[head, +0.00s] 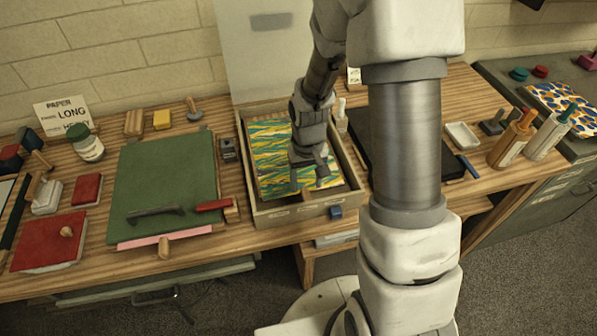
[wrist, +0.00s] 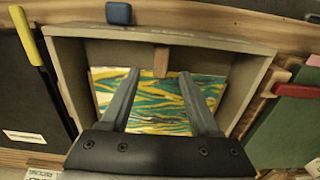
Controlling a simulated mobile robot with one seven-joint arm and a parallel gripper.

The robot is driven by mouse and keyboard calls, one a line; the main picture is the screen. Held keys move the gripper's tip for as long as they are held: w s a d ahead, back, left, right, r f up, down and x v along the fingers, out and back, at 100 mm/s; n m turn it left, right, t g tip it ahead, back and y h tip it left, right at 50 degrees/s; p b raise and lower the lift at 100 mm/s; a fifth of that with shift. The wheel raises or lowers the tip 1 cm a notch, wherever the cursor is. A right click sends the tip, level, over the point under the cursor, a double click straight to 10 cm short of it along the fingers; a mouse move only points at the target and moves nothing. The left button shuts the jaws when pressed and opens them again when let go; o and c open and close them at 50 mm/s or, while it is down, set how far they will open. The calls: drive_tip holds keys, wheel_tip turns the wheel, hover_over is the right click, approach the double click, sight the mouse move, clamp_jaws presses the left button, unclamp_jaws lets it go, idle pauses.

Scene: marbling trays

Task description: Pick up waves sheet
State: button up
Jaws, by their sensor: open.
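The waves sheet (head: 262,162), with wavy green, yellow and teal bands, lies inside an open shallow wooden tray (head: 312,208). It also shows in the wrist view (wrist: 155,95), where the fingers pass in front of parts of it. My gripper (head: 309,183) is over the tray, pointing down with its fingers spread. In the wrist view the fingers (wrist: 159,74) are apart with nothing gripped between them. I cannot tell whether the fingertips touch the sheet. A small wooden piece (wrist: 161,60) stands by the tray's front wall.
A small blue block (head: 335,212) is at the tray's front edge. A green mat (head: 160,180) with tools lies left of the tray. A black panel (head: 366,145) lies to the right, partly behind my arm. A dotted sheet (head: 560,97) and bottles (head: 511,140) are at the far right.

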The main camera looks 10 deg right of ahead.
sight(306, 193)
drive_tip(key=shift+s+f, duration=0.15)
drive_tip(key=shift+f, duration=1.7)
clamp_jaws()
